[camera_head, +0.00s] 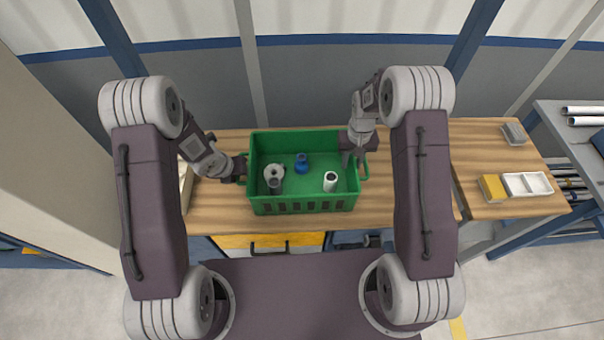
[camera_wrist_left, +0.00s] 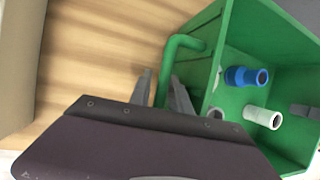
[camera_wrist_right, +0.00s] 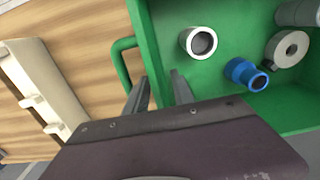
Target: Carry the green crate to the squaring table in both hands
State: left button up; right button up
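The green crate (camera_head: 305,206) stands on the wooden table, with loose pipe parts inside. My left gripper (camera_head: 240,168) is at the crate's left handle. In the left wrist view the handle (camera_wrist_left: 181,44) runs between its two fingers (camera_wrist_left: 161,88), which stand apart. My right gripper (camera_head: 353,158) is at the crate's right side, above the rim. In the right wrist view its fingers (camera_wrist_right: 160,88) are apart, with the crate wall seen between them. The right handle (camera_wrist_right: 119,58) lies to the left of both fingers, partly hidden behind one.
Inside the crate are a blue fitting (camera_head: 301,164), a white pipe piece (camera_head: 330,181) and grey parts (camera_head: 274,172). Right of it, a second wooden table (camera_head: 500,150) carries a white tray (camera_head: 527,184) and a yellow block (camera_head: 492,188). A pipe rack (camera_head: 575,140) stands at the far right.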

pick_arm(q)
jog(key=shift+w+d+f, duration=0.1)
jog(key=shift+f, duration=0.15)
pick_arm(e)
jog(key=shift+f, duration=0.3)
jog(key=shift+s, duration=0.1)
pick_arm(q)
grip_shut()
pick_arm(e)
grip_shut()
dwell(0.7)
